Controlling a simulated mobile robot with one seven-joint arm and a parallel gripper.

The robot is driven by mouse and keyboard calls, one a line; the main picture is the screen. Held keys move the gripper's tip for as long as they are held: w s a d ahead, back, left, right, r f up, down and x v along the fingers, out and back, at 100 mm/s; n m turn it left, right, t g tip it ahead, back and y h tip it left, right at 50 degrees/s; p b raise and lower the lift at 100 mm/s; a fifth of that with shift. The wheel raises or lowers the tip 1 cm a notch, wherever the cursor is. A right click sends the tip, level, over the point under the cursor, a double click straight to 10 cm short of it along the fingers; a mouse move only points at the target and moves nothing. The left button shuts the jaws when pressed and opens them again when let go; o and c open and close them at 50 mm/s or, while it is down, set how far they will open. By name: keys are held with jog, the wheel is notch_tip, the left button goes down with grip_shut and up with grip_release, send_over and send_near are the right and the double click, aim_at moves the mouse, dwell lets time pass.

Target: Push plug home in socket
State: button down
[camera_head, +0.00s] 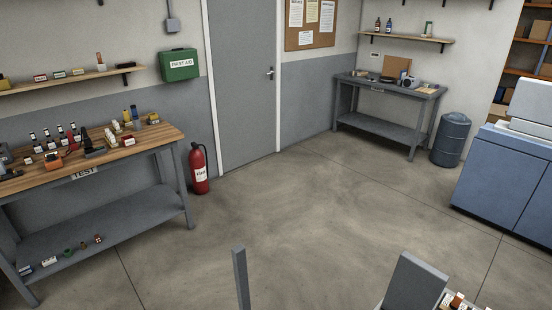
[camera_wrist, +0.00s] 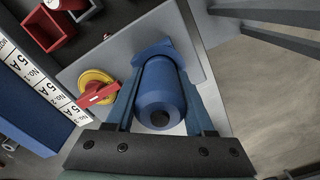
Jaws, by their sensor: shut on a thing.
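A blue round plug (camera_wrist: 162,100) with a dark hole in its back end fills the middle of the wrist view. My gripper (camera_wrist: 161,78) is shut on it, one finger along each side. The far end of the plug meets a blue square-edged socket body (camera_wrist: 152,50) on a grey plate (camera_wrist: 185,30). The plug hides the socket's mouth, so I cannot tell how deep it sits. Neither plug, socket nor gripper can be made out in the head view.
A yellow wheel with a red lever (camera_wrist: 97,92) is close left of the plug. A wooden bench marked TEST (camera_head: 150,135) stands left; the middle floor (camera_head: 290,215) is clear.

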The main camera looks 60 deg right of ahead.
jog(key=shift+f, duration=0.35)
jog(key=shift+c, duration=0.9)
grip_release()
jog(key=shift+r, duration=0.1)
notch_tip(320, 180, up, 13)
jog(key=shift+f, duration=0.1)
